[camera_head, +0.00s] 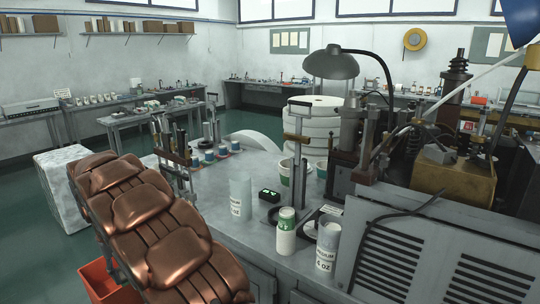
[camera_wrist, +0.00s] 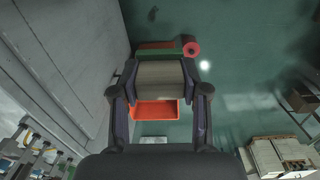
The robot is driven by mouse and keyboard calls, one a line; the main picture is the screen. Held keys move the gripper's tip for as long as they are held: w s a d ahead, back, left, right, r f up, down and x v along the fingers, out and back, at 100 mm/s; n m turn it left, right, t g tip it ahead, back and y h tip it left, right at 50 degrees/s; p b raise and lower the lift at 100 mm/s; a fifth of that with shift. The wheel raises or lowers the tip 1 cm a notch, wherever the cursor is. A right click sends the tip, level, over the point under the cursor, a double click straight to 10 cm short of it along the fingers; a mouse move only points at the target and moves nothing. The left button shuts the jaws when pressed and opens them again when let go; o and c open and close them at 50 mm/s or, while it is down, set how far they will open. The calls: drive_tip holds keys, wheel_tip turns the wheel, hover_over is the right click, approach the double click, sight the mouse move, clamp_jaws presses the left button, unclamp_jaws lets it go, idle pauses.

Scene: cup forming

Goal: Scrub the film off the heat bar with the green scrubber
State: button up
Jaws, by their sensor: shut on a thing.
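In the wrist view, my gripper (camera_wrist: 160,68) has its two dark fingers closed on the sides of a pale block. A green strip shows along the block's far edge, so it looks like the green scrubber (camera_wrist: 159,82). The gripper and block hang over the green floor. My gripper does not show in the head view. No film can be made out at this size.
An orange bin (camera_head: 105,285) stands on the floor at lower left; it shows below the gripper in the wrist view (camera_wrist: 157,110). Cups (camera_head: 241,198) and tubs (camera_head: 326,247) stand on the bench (camera_head: 222,229). A louvred metal housing (camera_head: 440,262) fills the lower right.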

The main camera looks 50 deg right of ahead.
drive_tip(key=d+r+h+b, duration=0.1)
drive_tip(key=d+r+h, duration=0.15)
drive_tip(key=d, duration=0.95)
drive_tip(key=n+t+h+b, duration=0.1)
drive_tip(key=h+b, duration=0.4)
drive_tip(key=h, duration=1)
approach(304, 141)
drive_tip(key=shift+d+r+p, duration=0.1)
drive_tip(key=shift+d+p, duration=0.75)
drive_tip(key=shift+d, duration=1.3)
drive_tip(key=shift+d, duration=0.95)
drive_tip(key=shift+w, duration=0.2)
